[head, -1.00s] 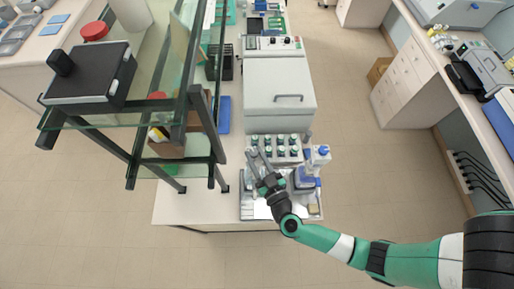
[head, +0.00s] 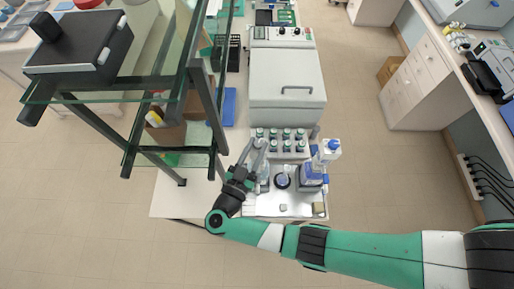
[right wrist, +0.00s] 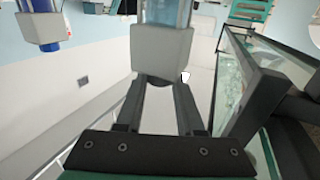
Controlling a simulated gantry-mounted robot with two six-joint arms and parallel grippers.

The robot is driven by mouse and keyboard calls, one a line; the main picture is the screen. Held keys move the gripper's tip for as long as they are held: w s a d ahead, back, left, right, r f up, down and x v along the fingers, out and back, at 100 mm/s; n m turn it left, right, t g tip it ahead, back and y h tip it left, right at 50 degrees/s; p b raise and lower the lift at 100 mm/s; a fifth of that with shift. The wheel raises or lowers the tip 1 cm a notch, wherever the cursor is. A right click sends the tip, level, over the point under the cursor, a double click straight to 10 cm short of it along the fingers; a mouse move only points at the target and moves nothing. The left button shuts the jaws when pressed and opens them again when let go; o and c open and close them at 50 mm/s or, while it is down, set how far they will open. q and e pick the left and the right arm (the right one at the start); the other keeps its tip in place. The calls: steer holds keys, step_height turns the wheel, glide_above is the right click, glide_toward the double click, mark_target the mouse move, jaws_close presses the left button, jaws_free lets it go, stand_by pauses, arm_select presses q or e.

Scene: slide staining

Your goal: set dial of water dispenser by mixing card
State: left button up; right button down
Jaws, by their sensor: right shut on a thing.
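My right gripper (head: 257,150) is at the left side of the metal tray (head: 250,212), beside the rack of small bottles. In the right wrist view its fingers (right wrist: 163,82) meet at a pale grey block (right wrist: 160,47) with a clear blue body above, which looks like a dispenser (right wrist: 168,12). Another dispenser (head: 313,176), white and blue, stands upright at the tray's right and apart from the gripper. No mixing card can be made out for sure. My left gripper is not in view.
A rack of dark-capped bottles (head: 280,143) stands behind the tray, before a large white lidded machine (head: 287,88). A glass shelf (head: 165,160) stands close on the left.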

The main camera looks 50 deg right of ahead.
steer(key=shift+m+g+b, duration=0.3)
steer(key=shift+m+g, duration=0.1)
steer(key=shift+g, duration=0.2)
steer(key=c, duration=0.5)
jaws_free()
